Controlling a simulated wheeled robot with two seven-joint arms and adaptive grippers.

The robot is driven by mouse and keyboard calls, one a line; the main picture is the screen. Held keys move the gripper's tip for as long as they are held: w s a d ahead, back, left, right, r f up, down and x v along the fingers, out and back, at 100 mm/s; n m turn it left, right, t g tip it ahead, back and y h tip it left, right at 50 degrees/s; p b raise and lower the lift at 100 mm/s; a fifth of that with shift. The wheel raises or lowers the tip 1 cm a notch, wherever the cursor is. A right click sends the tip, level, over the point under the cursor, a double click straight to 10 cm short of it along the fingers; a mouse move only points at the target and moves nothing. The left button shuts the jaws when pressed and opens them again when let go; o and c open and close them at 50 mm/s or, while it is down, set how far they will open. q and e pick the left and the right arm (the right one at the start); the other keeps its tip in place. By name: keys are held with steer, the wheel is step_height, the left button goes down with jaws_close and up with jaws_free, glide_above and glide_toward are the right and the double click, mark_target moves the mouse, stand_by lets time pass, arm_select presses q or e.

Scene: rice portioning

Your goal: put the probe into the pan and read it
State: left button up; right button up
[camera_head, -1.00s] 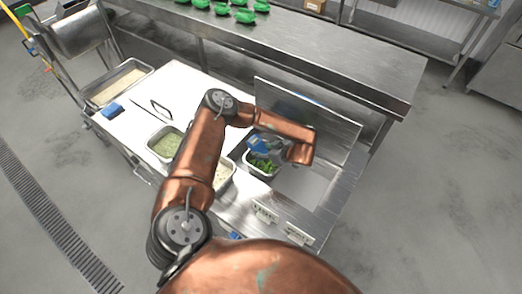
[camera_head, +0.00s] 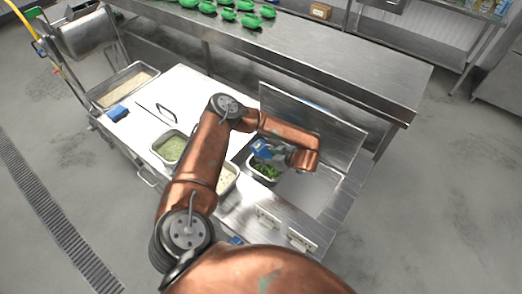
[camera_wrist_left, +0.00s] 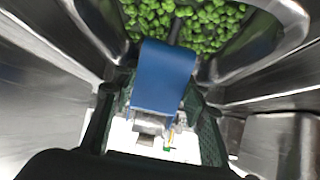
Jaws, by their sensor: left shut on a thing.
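My left gripper (camera_head: 276,152) is shut on a blue-bodied thing, which I take to be the probe (camera_head: 261,149). The blue body also shows in the left wrist view (camera_wrist_left: 162,76) between the dark fingers, with a white and metal part below it. The pan (camera_head: 250,168) holds green chopped pieces (camera_head: 267,171) and sits in the open well. The gripper and probe are over the pan's back edge. In the wrist view the green pieces (camera_wrist_left: 205,28) lie beyond the probe. Its tip and any reading are not visible. My right gripper is not in view.
A raised metal lid (camera_head: 325,130) stands behind the well. Pans of pale green (camera_head: 171,150) and whitish food (camera_head: 228,178) are to the left. Green items (camera_head: 252,21) are on the back table.

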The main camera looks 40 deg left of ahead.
mark_target(265, 155)
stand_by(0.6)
arm_select(q)
step_height(265, 155, up, 12)
steer(key=p, duration=0.9)
steer(key=shift+r, duration=0.1)
